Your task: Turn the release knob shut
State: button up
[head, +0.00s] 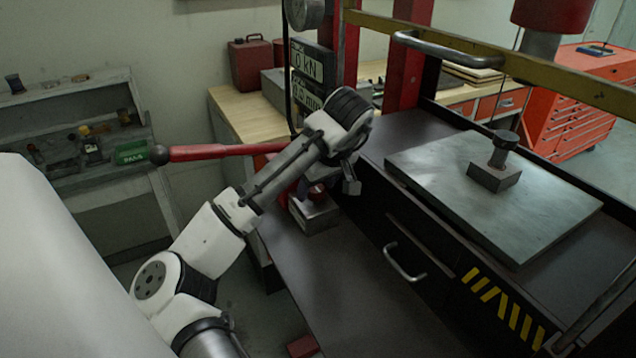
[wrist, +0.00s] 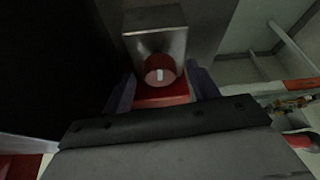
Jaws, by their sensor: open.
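The release knob (wrist: 160,68) is a red round knob with a white mark on its face, on a grey metal block (wrist: 156,38). My gripper (wrist: 163,80) is open, with one dark finger on either side of the knob in the wrist view. I cannot tell whether the fingers touch it. In the head view, a bit of the red knob (head: 317,190) shows below my wrist, above the metal block (head: 315,215). My gripper (head: 308,190) is partly hidden there by my own arm.
A red pump lever (head: 225,151) with a black ball end runs left behind my arm. The press frame (head: 405,60) and a grey plate (head: 500,215) bearing a small block stand to the right. A drawer handle (head: 404,264) juts from the dark front.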

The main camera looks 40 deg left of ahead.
jog(key=shift+f, duration=0.15)
jog(key=c, duration=1)
jog(key=shift+m, duration=0.3)
jog(key=m+t, duration=0.1)
jog(key=m, duration=0.1)
jog(key=shift+s+m, duration=0.1)
jog(key=shift+m, duration=0.3)
jog(key=m+t+h, duration=0.1)
jog(key=m, duration=0.1)
jog(key=m+h, duration=0.1)
jog(key=m, duration=0.2)
jog(key=shift+s+a+t+p, duration=0.2)
jog(key=shift+t+p, duration=0.1)
jog(key=shift+t, duration=0.1)
jog(key=m+h, duration=0.1)
jog(key=m, duration=0.4)
jog(key=shift+a+t, duration=0.15)
jog(key=shift+t, duration=0.25)
jog(key=shift+a+m+h, duration=0.15)
jog(key=shift+m+h, duration=0.95)
jog(key=shift+m, duration=1.1)
